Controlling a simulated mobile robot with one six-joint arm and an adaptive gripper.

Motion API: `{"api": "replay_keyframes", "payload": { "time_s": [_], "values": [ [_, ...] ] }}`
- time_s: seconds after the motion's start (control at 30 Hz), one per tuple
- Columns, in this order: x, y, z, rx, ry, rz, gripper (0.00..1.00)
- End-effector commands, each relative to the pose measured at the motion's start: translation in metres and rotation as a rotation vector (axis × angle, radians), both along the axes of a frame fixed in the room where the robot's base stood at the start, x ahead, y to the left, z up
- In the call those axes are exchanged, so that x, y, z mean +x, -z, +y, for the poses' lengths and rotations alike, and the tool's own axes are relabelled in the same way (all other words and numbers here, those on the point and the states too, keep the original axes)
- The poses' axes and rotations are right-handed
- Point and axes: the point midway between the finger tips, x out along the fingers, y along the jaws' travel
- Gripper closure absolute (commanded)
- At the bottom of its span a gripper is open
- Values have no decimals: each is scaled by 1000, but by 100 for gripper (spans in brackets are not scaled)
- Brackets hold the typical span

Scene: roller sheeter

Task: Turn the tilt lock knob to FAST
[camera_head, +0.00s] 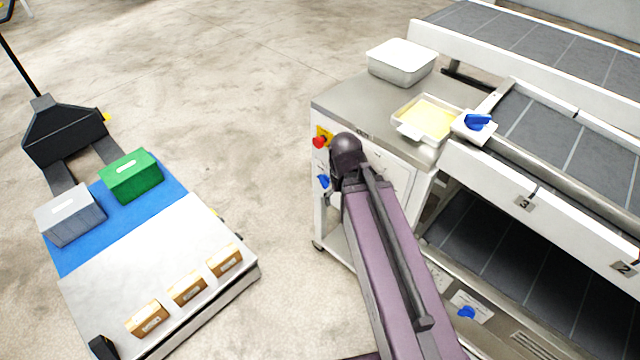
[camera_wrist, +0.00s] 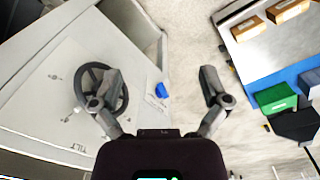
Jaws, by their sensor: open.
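A blue knob (camera_wrist: 161,90) sits on the white machine's side panel, beside a small label (camera_wrist: 155,104) too small to read. It appears to be the blue knob (camera_head: 323,181) on the machine's left end in the head view. My gripper (camera_wrist: 161,87) is open and empty. I cannot read the knob's setting. In the head view my arm hides the gripper.
A red button (camera_head: 320,142) on yellow sits above the knob. Other blue knobs are on the roller frame (camera_head: 478,122) and lower front (camera_head: 466,312). A white bin (camera_head: 401,62) and a dough tray (camera_head: 428,118) are on top. A loaded pallet cart (camera_head: 150,262) stands left across clear floor.

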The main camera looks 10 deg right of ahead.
Motion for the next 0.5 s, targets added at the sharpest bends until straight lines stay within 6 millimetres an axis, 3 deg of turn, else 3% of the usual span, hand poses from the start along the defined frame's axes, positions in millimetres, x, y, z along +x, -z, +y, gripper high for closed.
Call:
{"api": "replay_keyframes", "payload": {
  "time_s": [0.5],
  "values": [
    [39, 81, -15, -276, -213, -25, 0]
  ]
}}
